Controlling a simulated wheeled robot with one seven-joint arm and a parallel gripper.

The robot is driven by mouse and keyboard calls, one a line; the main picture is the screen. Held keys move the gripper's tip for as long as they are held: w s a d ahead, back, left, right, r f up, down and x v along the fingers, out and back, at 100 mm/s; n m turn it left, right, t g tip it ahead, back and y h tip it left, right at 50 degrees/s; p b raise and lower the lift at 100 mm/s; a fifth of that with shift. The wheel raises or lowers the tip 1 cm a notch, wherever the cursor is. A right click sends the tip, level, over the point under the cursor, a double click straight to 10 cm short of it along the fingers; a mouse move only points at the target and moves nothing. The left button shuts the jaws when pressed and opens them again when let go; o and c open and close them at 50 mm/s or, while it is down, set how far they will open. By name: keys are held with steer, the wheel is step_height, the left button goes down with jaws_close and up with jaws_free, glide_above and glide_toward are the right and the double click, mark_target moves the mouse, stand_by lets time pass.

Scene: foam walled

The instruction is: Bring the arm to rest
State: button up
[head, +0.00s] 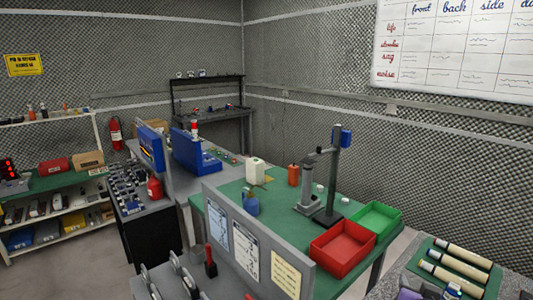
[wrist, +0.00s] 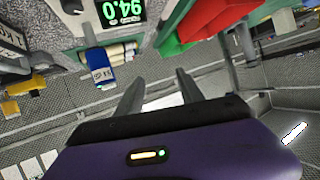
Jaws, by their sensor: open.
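My gripper (wrist: 159,77) shows in the wrist view, its two grey fingers spread apart with nothing between them. The purple wrist housing (wrist: 170,150) fills the bottom of that view. The fingers touch nothing that I can see. In the head view I cannot make out the gripper; a purple part shows only at the bottom right edge, and I cannot tell what it is.
In the head view a green bench (head: 228,190) carries a red tray (head: 343,250), a green tray (head: 377,219) and a grey stand (head: 331,190). A grey partition (head: 250,235) edges the bench. The wrist view shows a green display (wrist: 122,10) and blue box (wrist: 99,68).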

steer(key=s+a+f+n+t+y+b, duration=0.1)
steer(key=s+a, duration=0.5)
steer(key=s, duration=0.9)
steer(key=s+a+f+n+t+y+b, duration=0.1)
steer(key=s+a+n+y, duration=0.2)
steer(key=s, duration=1.2)
steer(key=s+a+f+n+y+b, duration=0.1)
steer(key=s+a+n+b, duration=0.1)
steer(key=s+a, duration=0.8)
steer(key=s, duration=0.5)
steer(key=shift+f+n+t+y, duration=0.15)
steer(key=shift+n+t+y, duration=0.25)
